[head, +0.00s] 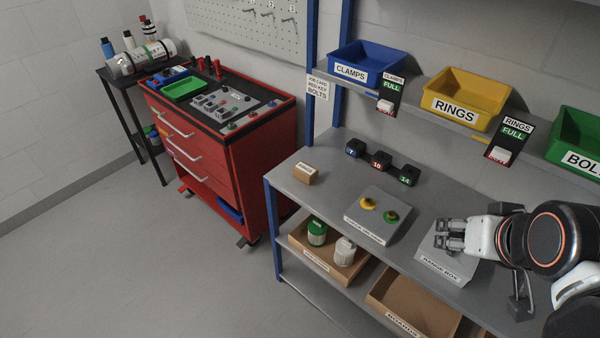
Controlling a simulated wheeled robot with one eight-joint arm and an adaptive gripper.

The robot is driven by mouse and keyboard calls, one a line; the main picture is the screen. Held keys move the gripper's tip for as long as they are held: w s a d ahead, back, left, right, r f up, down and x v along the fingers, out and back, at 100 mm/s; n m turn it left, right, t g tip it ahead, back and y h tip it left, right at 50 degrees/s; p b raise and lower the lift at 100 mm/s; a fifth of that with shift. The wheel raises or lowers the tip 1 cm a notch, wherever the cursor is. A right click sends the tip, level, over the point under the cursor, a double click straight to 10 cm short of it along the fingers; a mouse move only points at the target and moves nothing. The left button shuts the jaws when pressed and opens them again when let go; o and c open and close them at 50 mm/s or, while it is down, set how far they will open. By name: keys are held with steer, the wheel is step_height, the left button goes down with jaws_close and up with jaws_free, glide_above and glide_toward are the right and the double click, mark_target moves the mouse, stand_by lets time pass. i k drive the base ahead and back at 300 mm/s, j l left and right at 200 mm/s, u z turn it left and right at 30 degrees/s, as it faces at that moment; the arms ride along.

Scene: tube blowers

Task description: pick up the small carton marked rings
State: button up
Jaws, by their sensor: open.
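A small brown carton (306,173) with a white label stands on the left end of the grey workbench top (330,187). Its label is too small to read surely. My gripper (440,235) is open and empty at the right of the bench, over or close to the grey sloped box marked "RANGE BOX" (446,268). It points left and is well apart from the carton, to its right. A yellow bin marked "RINGS" (465,97) stands on the shelf above.
A grey box with yellow and green knobs (378,215) lies between the carton and my gripper. A blue post (272,229) is at the bench's left corner. A red tool cabinet (225,140) stands left, with open floor in front.

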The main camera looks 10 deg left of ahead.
mark_target(306, 174)
steer(key=u, duration=0.85)
steer(key=z, duration=0.3)
steer(key=j+z, duration=0.4)
steer(key=i+j+z, duration=0.1)
steer(key=j+z, duration=0.15)
steer(key=z, duration=0.2)
steer(key=j+z, duration=0.4)
steer(key=k+j, duration=0.1)
steer(key=j, duration=0.35)
steer(key=k+j+z, duration=0.15)
steer(key=j, duration=0.25)
steer(key=k+j, duration=0.1)
steer(key=j, duration=0.35)
steer(key=i+z, duration=0.05)
